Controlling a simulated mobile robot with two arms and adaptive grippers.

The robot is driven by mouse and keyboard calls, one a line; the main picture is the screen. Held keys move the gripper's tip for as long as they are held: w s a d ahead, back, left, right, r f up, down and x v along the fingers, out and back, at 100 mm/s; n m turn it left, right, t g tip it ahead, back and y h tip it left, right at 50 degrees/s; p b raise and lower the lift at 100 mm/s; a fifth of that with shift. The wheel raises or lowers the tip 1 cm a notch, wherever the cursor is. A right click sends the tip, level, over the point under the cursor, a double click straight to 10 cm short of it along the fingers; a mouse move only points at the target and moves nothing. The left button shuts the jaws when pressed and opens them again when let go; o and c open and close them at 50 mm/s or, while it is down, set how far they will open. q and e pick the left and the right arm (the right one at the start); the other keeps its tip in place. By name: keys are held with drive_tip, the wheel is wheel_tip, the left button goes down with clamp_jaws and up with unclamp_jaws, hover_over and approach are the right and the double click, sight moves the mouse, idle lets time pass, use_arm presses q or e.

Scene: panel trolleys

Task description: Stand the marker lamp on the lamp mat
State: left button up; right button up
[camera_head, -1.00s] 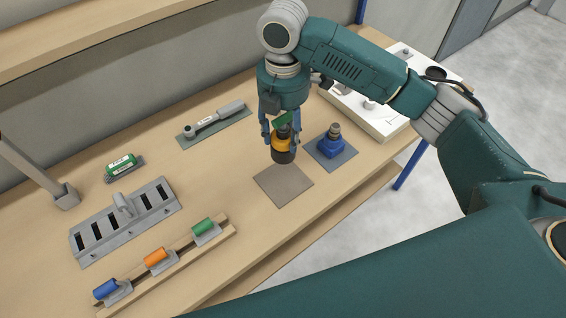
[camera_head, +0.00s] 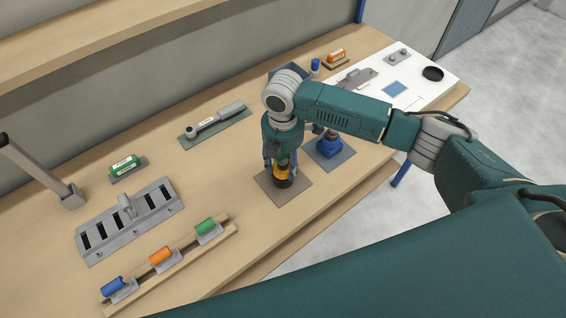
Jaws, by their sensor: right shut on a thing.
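The marker lamp (camera_head: 281,176), yellow-orange with a dark base, is upright in my right gripper (camera_head: 281,164). The gripper is shut on its upper part from above, and the fingers hide some of it. The lamp mat (camera_head: 297,190), a brown-grey square, lies on the bench directly below. The dark base appears over the mat's middle. I cannot tell whether it touches the mat or hangs just above. My left gripper is not in view.
A blue-based item (camera_head: 329,145) stands on a grey mat close to the right of the gripper. A rail with three coloured handles (camera_head: 170,262), a slotted grey rack (camera_head: 128,218) and a wrench-like tool (camera_head: 215,120) lie to the left. The bench's front edge is near.

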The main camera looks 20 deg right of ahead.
drive_tip(key=shift+f, duration=0.1)
drive_tip(key=o, duration=1.5)
drive_tip(key=shift+c, duration=0.2)
wheel_tip(320, 180, up, 11)
drive_tip(key=b, duration=0.3)
drive_tip(key=shift+r, duration=0.65)
drive_tip(key=shift+s+f, duration=0.1)
